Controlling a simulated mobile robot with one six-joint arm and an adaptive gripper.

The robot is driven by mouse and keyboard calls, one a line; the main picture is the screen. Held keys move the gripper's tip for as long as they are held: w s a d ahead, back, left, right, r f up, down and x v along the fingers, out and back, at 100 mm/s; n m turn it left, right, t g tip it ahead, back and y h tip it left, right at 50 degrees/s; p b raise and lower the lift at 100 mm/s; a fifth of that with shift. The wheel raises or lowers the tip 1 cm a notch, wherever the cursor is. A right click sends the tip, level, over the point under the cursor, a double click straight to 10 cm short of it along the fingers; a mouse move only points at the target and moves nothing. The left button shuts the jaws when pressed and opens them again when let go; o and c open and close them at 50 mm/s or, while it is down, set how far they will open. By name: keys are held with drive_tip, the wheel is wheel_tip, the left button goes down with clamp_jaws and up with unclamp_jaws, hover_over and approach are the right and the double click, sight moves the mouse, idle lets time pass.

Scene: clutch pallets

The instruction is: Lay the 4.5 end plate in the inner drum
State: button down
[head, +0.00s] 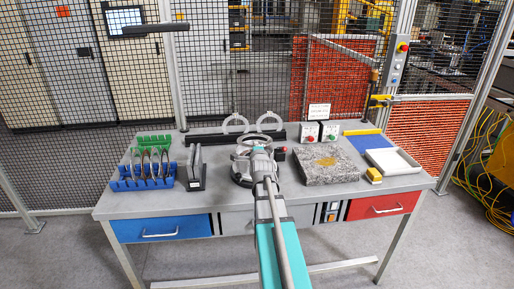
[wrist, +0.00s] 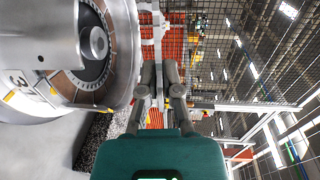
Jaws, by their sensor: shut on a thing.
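My gripper (head: 258,150) is over the middle of the bench, at the drum, and is shut on a thin grey ring, which I take to be the end plate (head: 243,141). No thickness mark is readable on it. In the wrist view my gripper (wrist: 161,68) has its two fingers close together, beside a grey rim at the drum. The drum (wrist: 28,40) fills the left there, with a brown-faced ring and a dark toothed hub inside. In the head view the drum (head: 237,178) is mostly hidden behind my arm. I cannot tell whether the plate touches it.
A blue rack (head: 147,184) with several plates, a green rack (head: 152,139) and a dark stand (head: 194,184) are left. A granite block (head: 320,176), yellow block (head: 374,175), white tray (head: 405,168) and button boxes (head: 309,133) are right. White rings (head: 269,115) stand behind.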

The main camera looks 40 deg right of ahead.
drive_tip(key=shift+f+b, duration=3.35)
drive_tip(key=shift+f, duration=0.1)
drive_tip(key=c, duration=0.7)
unclamp_jaws()
drive_tip(key=shift+s, duration=0.1)
drive_tip(key=shift+a, duration=0.1)
drive_tip(key=shift+s+a, duration=0.25)
drive_tip(key=shift+s, duration=0.15)
drive_tip(key=v, duration=0.5)
drive_tip(key=shift+p, duration=0.3)
